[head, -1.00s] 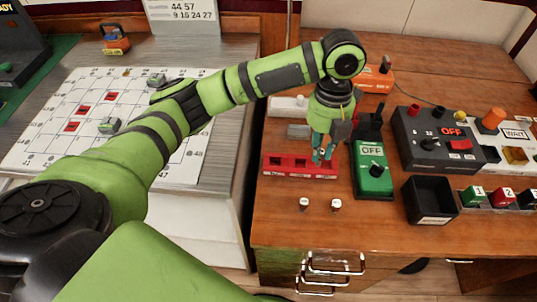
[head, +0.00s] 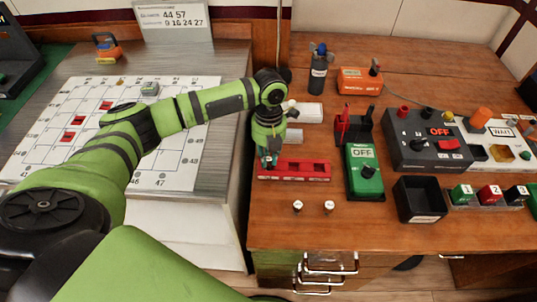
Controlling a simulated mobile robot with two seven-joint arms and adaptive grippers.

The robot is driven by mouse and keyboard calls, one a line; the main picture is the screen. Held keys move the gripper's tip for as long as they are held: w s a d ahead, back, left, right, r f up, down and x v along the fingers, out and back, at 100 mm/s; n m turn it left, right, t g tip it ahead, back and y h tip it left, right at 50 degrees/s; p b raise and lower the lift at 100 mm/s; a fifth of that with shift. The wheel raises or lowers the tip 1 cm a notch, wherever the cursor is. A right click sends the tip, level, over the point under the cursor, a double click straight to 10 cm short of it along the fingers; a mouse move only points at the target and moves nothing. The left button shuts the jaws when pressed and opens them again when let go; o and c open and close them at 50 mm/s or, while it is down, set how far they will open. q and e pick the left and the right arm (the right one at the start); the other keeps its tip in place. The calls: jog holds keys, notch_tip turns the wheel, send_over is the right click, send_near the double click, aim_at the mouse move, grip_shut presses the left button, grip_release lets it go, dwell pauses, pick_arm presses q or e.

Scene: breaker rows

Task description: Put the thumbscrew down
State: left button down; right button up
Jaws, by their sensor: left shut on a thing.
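My left gripper (head: 268,161) points down over the left end of a red slotted tray (head: 311,171) on the wooden desk. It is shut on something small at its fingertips. This is probably the thumbscrew, but it is too small and hidden to make out. I cannot tell whether it touches the tray. My right gripper is not in view.
Right of the tray stand a green OFF box (head: 364,174) and an open black bin (head: 420,200). Two small pale-topped pieces (head: 298,206) (head: 329,207) stand in front. A dark bottle-like tool (head: 318,72) stands behind. The desk's front left is clear.

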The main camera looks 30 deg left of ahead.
pick_arm(q)
jog(key=shift+f, duration=0.2)
jog(key=shift+f, duration=0.15)
jog(key=c, duration=1.2)
grip_release()
jog(key=r, duration=0.4)
jog(key=r+b, duration=0.1)
jog(key=r, duration=0.3)
jog(key=w+r, duration=0.1)
jog(key=r, duration=0.3)
jog(key=shift+w+a+r, duration=0.1)
jog(key=shift+a+r, duration=0.1)
